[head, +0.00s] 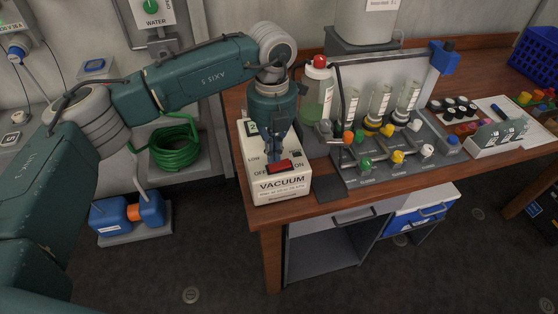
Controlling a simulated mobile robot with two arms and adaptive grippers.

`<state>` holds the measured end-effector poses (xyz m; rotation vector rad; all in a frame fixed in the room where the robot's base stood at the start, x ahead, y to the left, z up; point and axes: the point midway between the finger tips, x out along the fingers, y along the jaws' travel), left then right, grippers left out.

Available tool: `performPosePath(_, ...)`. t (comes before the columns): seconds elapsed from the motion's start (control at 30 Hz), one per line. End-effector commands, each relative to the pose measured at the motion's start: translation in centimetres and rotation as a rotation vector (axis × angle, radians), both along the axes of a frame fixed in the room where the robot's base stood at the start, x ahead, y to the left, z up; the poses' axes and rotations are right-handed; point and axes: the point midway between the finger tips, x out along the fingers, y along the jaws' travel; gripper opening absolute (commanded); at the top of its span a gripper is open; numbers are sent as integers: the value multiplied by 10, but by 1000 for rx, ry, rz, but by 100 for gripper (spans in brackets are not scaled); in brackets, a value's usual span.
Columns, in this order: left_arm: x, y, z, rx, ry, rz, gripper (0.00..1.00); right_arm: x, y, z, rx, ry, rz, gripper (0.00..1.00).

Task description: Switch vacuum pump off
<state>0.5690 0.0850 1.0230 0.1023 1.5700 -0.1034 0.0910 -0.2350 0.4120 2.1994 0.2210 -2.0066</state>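The vacuum pump (280,186) is a cream box labelled VACUUM at the front left corner of the wooden bench. A red rocker switch (286,165) sits on its top between the marks OFF and ON. Which side of the switch is pressed is too small to tell. My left gripper (274,157) points down over the pump's top, with its fingertips at or just above the left part of the switch. The fingers look close together, and I see nothing between them. Contact with the switch is not clear. My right gripper is not in view.
A manifold with coloured knobs (390,158) and glass flowmeters stands right of the pump. A red-capped bottle (318,88) stands close behind. The wooden bench (345,203) has a narrow bare front edge.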

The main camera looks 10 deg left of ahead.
Motion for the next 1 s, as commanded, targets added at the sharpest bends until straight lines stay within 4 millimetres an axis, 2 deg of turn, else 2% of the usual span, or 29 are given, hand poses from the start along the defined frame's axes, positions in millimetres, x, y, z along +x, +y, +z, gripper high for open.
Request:
performPosePath(0.1,0,0,13,0,-2,0,0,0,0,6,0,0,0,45)
performPosePath(0.5,0,0,43,1,-2,0,0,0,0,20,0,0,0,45)
performPosePath(1.0,0,0,45,1,-1,0,0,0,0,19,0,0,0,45)
